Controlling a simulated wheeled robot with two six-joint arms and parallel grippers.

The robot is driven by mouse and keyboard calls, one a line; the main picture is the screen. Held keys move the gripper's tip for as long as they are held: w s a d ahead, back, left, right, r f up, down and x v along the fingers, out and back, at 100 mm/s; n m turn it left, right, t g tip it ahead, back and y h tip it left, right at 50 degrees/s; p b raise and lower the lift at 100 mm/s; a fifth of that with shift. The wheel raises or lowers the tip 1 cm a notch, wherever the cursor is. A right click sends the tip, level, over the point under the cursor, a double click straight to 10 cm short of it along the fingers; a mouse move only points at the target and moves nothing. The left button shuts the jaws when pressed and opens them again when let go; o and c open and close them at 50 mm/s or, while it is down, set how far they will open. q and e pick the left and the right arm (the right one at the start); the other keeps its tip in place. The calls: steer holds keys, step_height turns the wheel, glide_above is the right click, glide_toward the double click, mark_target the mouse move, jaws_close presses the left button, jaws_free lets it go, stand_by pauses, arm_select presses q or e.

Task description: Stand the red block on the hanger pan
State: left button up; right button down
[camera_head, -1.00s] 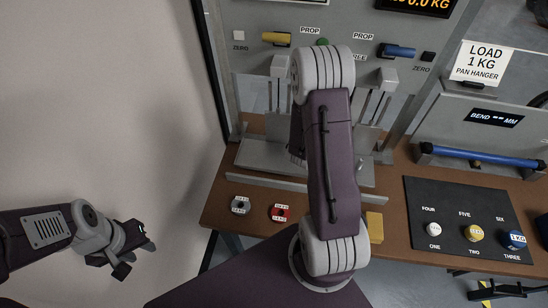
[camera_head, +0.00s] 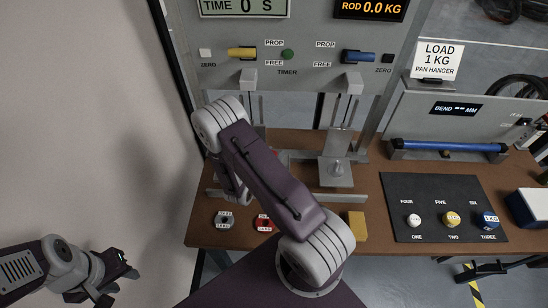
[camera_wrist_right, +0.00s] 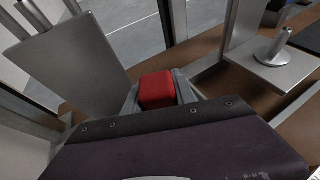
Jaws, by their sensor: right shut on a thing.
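My right gripper (camera_wrist_right: 157,95) is shut on the red block (camera_wrist_right: 157,88), which sits between its fingers in the right wrist view. In the head view my right arm leans left over the test frame and hides that gripper and the block. A metal pan with an upright peg (camera_wrist_right: 262,72) lies to the right of the block in the wrist view; it also shows in the head view (camera_head: 330,180). A tilted metal plate (camera_wrist_right: 75,65) stands to the left of the block. I cannot tell for sure which is the hanger pan. My left gripper (camera_head: 122,284) is open and empty at lower left.
A yellow block (camera_head: 356,226) lies at the bench's front. A grey ring (camera_head: 224,220) and a red ring (camera_head: 264,223) lie left of it. A black mat (camera_head: 445,185) carries weights. The frame has a yellow lever (camera_head: 242,53) and a blue lever (camera_head: 358,56). Air at left is clear.

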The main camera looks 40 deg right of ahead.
step_height(320, 180, down, 2)
steer(key=shift+w+f, duration=0.1)
steer(key=shift+w, duration=0.05)
steer(key=shift+f, duration=0.15)
steer(key=c, duration=1)
jaws_free()
